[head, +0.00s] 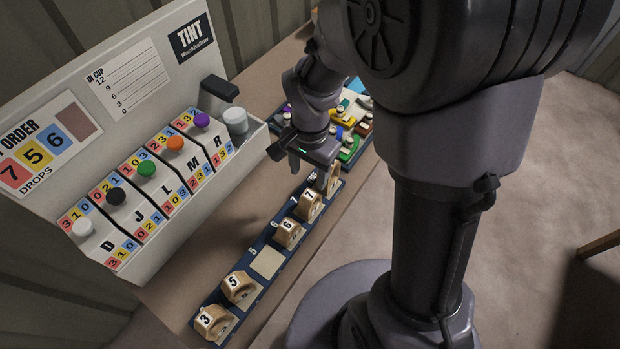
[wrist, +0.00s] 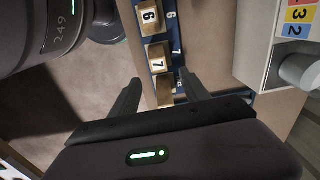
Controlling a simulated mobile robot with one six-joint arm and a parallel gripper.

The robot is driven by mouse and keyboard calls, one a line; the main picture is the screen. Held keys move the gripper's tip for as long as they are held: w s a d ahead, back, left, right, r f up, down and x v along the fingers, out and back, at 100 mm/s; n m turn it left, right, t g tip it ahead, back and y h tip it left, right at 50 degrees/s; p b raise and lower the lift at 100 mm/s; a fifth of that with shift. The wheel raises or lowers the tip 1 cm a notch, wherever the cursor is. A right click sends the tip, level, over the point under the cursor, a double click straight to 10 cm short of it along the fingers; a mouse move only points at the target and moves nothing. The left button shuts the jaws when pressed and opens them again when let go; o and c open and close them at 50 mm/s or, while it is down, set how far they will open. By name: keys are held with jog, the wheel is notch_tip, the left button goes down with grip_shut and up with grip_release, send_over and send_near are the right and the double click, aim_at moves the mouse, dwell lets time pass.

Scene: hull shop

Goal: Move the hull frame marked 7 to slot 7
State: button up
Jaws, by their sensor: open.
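A dark blue slotted rack (head: 246,309) runs along the bench; its label beside one pale frame reads 7 in the wrist view. The frame in that slot (head: 309,206) carries a small mark that looks like 7 or 1; it also shows in the wrist view (wrist: 157,55). The end frame (head: 329,181) stands beyond it, its number hidden from me. My gripper (head: 309,166) is open over this end of the rack. In the wrist view the end frame (wrist: 165,92) shows between the two fingers; I cannot tell whether they touch it.
Frames marked 3 (head: 212,323), 5 (head: 240,288) and 6 (head: 288,235) stand in the rack. A bare pale slot (head: 267,262) lies between 5 and 6. A tint machine (head: 150,190) stands left of the rack. Colourful small parts (head: 350,130) lie behind my gripper.

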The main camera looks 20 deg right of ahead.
jog(key=s+a+r+n+t+y, duration=0.1)
jog(key=s+a+r+n+t, duration=0.1)
jog(key=s+r, duration=0.4)
jog(key=s+a+r+n+t, duration=0.1)
jog(key=s+r+n+t, duration=0.2)
jog(key=r, duration=0.9)
jog(key=s+n, duration=0.1)
jog(key=s, duration=0.2)
jog(key=shift+s+a+r+y, duration=0.35)
jog(key=shift+s+y, duration=0.05)
